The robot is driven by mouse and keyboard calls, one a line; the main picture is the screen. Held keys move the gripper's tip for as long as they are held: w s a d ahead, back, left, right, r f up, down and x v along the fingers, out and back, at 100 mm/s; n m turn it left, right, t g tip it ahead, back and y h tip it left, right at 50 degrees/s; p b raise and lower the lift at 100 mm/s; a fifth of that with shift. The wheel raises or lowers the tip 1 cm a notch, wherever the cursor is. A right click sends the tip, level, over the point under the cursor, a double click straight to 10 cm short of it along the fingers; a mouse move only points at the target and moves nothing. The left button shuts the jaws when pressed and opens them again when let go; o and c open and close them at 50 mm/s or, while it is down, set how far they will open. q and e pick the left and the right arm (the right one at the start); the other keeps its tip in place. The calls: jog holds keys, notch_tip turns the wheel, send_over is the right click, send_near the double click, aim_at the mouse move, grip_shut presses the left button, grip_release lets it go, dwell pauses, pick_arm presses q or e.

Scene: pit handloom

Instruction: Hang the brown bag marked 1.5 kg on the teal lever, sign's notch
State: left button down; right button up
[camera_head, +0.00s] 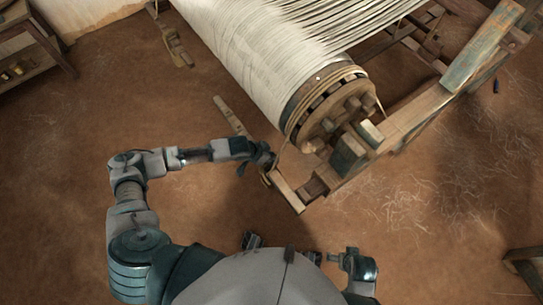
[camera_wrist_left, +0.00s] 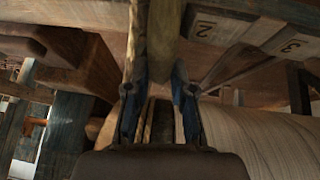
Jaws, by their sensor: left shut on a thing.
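My left gripper (camera_head: 266,162) is at the near end of the loom frame, beside the wound roller. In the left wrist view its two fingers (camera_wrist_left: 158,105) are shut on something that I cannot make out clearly. A dull grey-green bar (camera_wrist_left: 164,40) runs up between the fingers in that view, and a twisted cord (camera_wrist_left: 137,45) runs next to it at the left finger. I cannot tell whether that bar is the teal lever. No brown bag and no 1.5 kg mark can be made out. Part of my right arm (camera_head: 360,272) shows low in the head view; its fingers are unclear.
The roller (camera_head: 330,110) carries white warp threads (camera_head: 275,45), with wooden loom beams (camera_head: 415,115) at its right. Plates marked 2 (camera_wrist_left: 205,26) and 3 (camera_wrist_left: 290,46) sit on wood. A stool (camera_head: 525,262) stands at right. The brown floor at left is mostly clear.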

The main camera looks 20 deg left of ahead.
pick_arm(q)
jog(key=shift+s+a+f, duration=0.25)
jog(key=shift+a+f, duration=0.05)
jog(key=shift+f, duration=0.3)
jog(key=c, duration=0.9)
grip_release()
jog(key=shift+w, duration=0.1)
jog(key=shift+a, duration=0.15)
jog(key=v, duration=1.2)
jog(key=shift+w+a, duration=0.1)
jog(key=shift+w, duration=0.05)
